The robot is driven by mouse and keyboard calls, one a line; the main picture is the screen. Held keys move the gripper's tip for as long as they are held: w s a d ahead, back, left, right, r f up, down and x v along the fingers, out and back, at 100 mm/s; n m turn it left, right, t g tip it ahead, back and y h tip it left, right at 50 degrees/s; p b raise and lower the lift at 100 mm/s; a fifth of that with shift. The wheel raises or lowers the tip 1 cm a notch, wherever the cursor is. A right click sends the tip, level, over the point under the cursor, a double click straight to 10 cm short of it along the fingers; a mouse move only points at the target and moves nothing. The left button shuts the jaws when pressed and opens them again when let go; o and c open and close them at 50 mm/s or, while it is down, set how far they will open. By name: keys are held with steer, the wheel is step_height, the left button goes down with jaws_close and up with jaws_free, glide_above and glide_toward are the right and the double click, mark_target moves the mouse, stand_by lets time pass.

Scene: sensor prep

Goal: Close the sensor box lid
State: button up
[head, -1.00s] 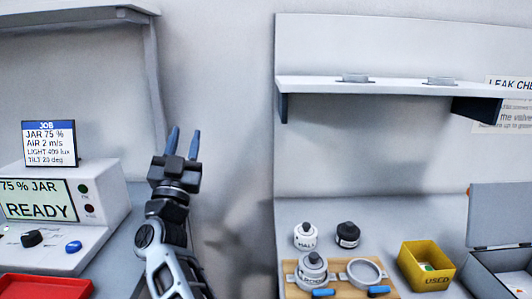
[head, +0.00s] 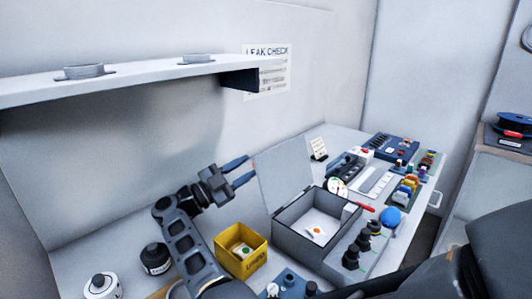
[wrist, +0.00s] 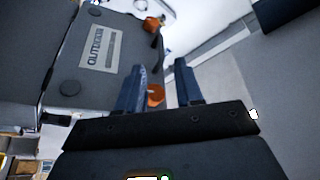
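The grey sensor box (head: 297,238) stands on the bench with its lid (head: 284,172) raised, leaning back toward the wall. A white card with an orange mark (head: 317,232) lies inside the box. My gripper (head: 246,170) is in the air just left of the raised lid, its two blue fingers apart with nothing between them. I cannot tell whether a fingertip touches the lid. In the wrist view my gripper (wrist: 160,78) shows open, beside a grey panel with an "OUT" label (wrist: 102,48), which looks like the lid.
A yellow bin (head: 240,252) stands left of the box, close under my arm. Dark knobs (head: 363,243) stand on a strip at its right. A shelf (head: 130,77) hangs above at left. Several small parts and trays (head: 388,180) fill the bench at far right.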

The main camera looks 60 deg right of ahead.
mark_target(265, 155)
steer(key=p+x, duration=0.1)
steer(key=x, duration=0.5)
steer(key=shift+s+d+r+p, duration=0.15)
steer(key=shift+d+r+p, duration=0.05)
steer(key=shift+d+p, duration=0.2)
steer(key=c, duration=0.6)
jaws_close()
steer(key=shift+a+r, duration=0.1)
